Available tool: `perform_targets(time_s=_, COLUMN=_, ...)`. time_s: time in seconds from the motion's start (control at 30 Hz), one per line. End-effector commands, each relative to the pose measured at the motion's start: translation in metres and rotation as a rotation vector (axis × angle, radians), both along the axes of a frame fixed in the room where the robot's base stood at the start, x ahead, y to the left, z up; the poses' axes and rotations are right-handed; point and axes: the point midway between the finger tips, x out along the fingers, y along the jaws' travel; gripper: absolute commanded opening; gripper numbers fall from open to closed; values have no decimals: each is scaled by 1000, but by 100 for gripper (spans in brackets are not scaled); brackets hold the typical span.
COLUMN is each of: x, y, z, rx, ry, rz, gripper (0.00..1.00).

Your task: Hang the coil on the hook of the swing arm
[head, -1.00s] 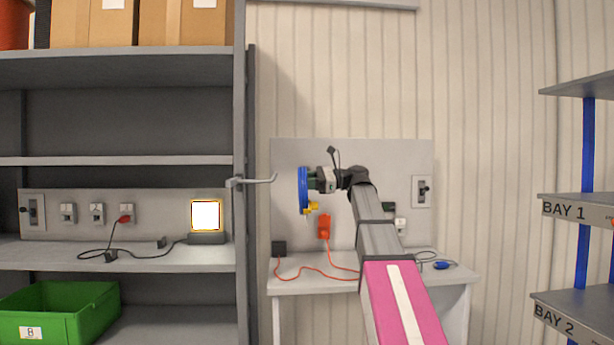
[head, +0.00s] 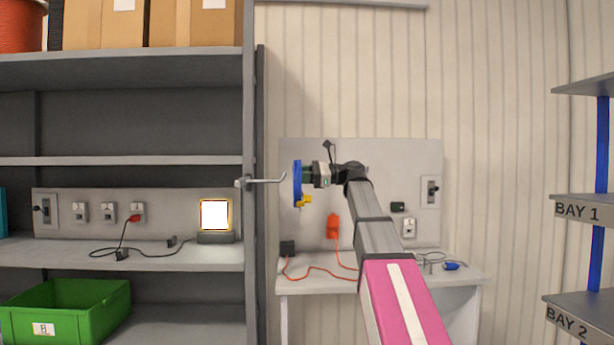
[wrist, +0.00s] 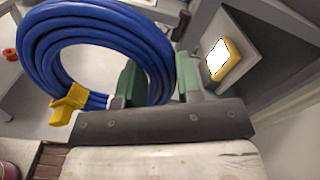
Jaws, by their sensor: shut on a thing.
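The coil (wrist: 150,40) is a blue ring of cable with a yellow clip (wrist: 68,103) on its lower left in the wrist view. In the head view the coil (head: 297,184) is seen edge-on, upright, at the end of my arm. My gripper (head: 312,175) is shut on the coil's side; its green fingers (wrist: 158,82) show in the wrist view. The hook of the swing arm (head: 268,180) is a grey rod sticking out to the right from the shelf post. Its tip is just left of the coil and looks close to it; whether they touch or overlap in depth I cannot tell.
A shelf unit (head: 150,162) stands at left with a lit lamp (head: 215,215) and a green bin (head: 66,308). Behind my arm is a small bench (head: 380,284) with an orange plug and cord. Bay shelves (head: 585,210) stand at the right.

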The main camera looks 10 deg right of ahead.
Motion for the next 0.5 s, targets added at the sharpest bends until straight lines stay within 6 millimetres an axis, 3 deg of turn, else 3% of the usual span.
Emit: perform_targets(time_s=0.5, x=1, y=35, z=0, rx=0, ry=0, rz=1, gripper=0)
